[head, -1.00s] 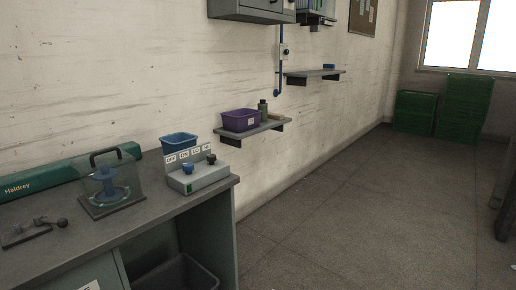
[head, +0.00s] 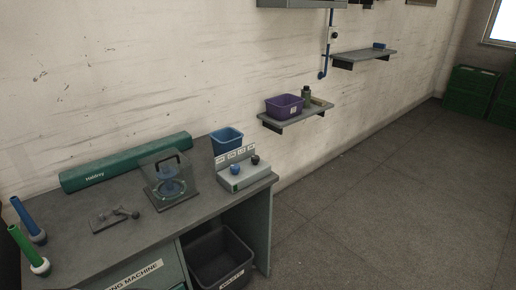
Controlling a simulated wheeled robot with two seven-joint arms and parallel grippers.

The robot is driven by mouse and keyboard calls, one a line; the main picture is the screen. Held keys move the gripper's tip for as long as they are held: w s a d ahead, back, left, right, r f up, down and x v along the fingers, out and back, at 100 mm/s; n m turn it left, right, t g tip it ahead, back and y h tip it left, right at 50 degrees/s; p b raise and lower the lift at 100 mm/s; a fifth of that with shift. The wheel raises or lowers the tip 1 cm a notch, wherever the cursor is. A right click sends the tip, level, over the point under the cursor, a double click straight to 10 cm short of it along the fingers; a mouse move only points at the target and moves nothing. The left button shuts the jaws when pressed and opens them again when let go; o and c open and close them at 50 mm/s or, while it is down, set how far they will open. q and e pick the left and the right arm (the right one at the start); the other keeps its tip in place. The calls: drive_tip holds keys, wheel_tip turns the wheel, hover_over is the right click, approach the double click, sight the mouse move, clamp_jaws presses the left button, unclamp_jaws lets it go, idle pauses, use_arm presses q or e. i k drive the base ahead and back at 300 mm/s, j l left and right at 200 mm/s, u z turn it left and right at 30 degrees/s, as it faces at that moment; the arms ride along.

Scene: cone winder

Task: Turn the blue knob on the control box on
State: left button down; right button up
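The control box (head: 246,175) is a light grey box at the right end of the workbench, with a row of small white labels on its upright back panel. The blue knob (head: 235,169) is on its sloped face, to the left of a black knob (head: 255,160). A small green spot shows on the front below the blue knob. The blue knob's setting is too small to read. Neither of my grippers is in the head view.
On the bench (head: 128,236) are a clear-covered device with a black handle (head: 171,181), a long green case (head: 126,162), a small lever fixture (head: 115,217) and a blue bin (head: 227,140). Blue (head: 28,219) and green (head: 27,250) cones stand left. A black bin (head: 218,258) is below. Floor at right is clear.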

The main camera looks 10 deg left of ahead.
sight(234, 169)
drive_tip(key=i+j+u, duration=0.2)
drive_tip(key=u, duration=0.2)
drive_tip(key=i+j+u, duration=0.15)
drive_tip(key=i+u, duration=0.45)
drive_tip(key=u, duration=0.15)
drive_tip(key=i+u, duration=0.35)
